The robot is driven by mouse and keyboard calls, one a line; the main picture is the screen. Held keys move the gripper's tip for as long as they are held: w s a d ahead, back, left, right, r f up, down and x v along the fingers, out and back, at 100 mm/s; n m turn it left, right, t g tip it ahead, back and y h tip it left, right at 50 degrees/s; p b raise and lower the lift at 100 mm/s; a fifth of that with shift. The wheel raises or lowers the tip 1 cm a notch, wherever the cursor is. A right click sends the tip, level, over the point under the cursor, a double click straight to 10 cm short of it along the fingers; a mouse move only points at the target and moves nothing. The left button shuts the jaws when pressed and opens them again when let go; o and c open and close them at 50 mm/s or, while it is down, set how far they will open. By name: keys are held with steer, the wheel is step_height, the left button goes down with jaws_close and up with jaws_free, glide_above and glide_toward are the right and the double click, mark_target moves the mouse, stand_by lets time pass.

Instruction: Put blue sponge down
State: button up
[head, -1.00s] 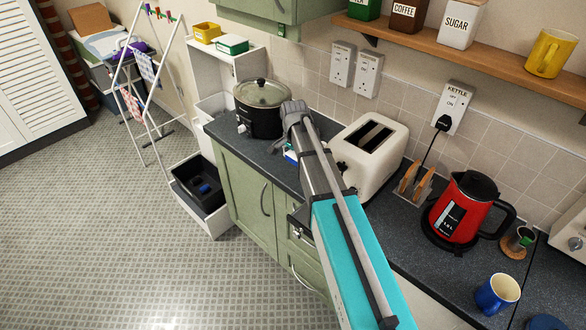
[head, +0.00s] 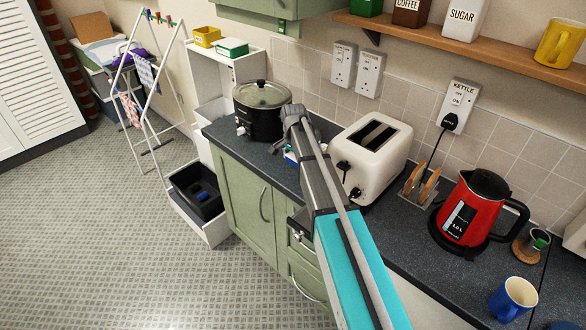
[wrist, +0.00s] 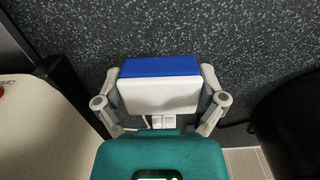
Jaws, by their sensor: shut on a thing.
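The blue sponge (wrist: 160,67) is between the fingers of my gripper (wrist: 160,95) in the wrist view. It has a blue layer and a white layer, and the white side faces the camera. My gripper is shut on it, over the dark speckled worktop (wrist: 205,30). Whether the sponge touches the worktop cannot be told. In the head view a small blue and white part of the sponge (head: 290,156) shows beside my gripper (head: 287,148), between the slow cooker and the toaster. My arm hides most of it.
The black slow cooker (head: 262,117) stands left of my gripper and the cream toaster (head: 372,150) close on its right. A toast rack (head: 420,187), a red kettle (head: 470,207) and a blue mug (head: 512,298) are further right. The worktop's front edge is near. An open drawer (head: 207,223) stands below, left.

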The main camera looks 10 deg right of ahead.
mark_target(293, 171)
steer(key=shift+w+d+f+b, duration=0.1)
steer(key=shift+w+f+b, duration=0.4)
steer(key=shift+f+b, duration=0.3)
steer(key=shift+s+f+b, duration=0.1)
steer(key=shift+f+b, duration=1.15)
steer(key=shift+f, duration=0.15)
steer(key=o, duration=0.7)
step_height(293, 171, up, 12)
steer(key=p, duration=1.2)
steer(key=shift+r, duration=0.2)
